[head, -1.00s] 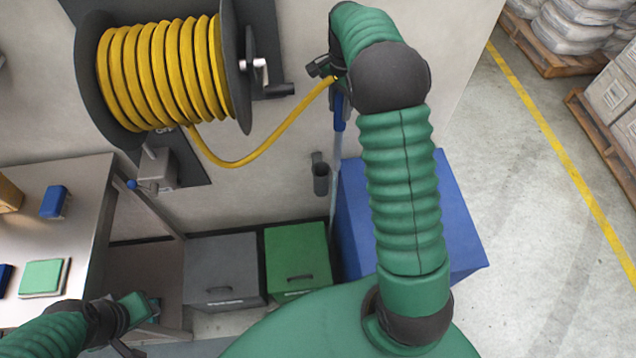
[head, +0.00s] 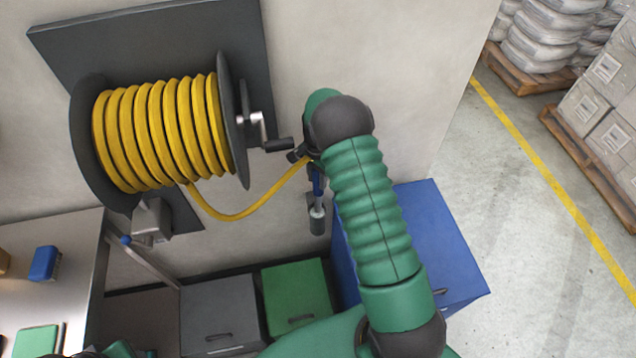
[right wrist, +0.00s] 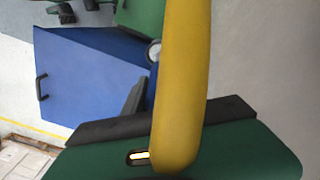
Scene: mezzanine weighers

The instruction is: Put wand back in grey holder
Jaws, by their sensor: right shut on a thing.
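The wand (head: 317,183) has a blue grip and a pale tube and hangs upright from my right gripper (head: 307,160), which is shut on its upper part. The yellow hose (head: 240,217) runs from the reel to the wand's top. In the right wrist view the hose (right wrist: 181,80) covers much of the middle. My left gripper (head: 122,350) is partly cut off at the bottom left.
The hose reel (head: 160,130) is on the wall to the left, its crank (head: 277,145) close to my right gripper. A blue cabinet (head: 420,235) stands right of the holder. A green bin (head: 295,290) and a grey bin (head: 218,305) stand below.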

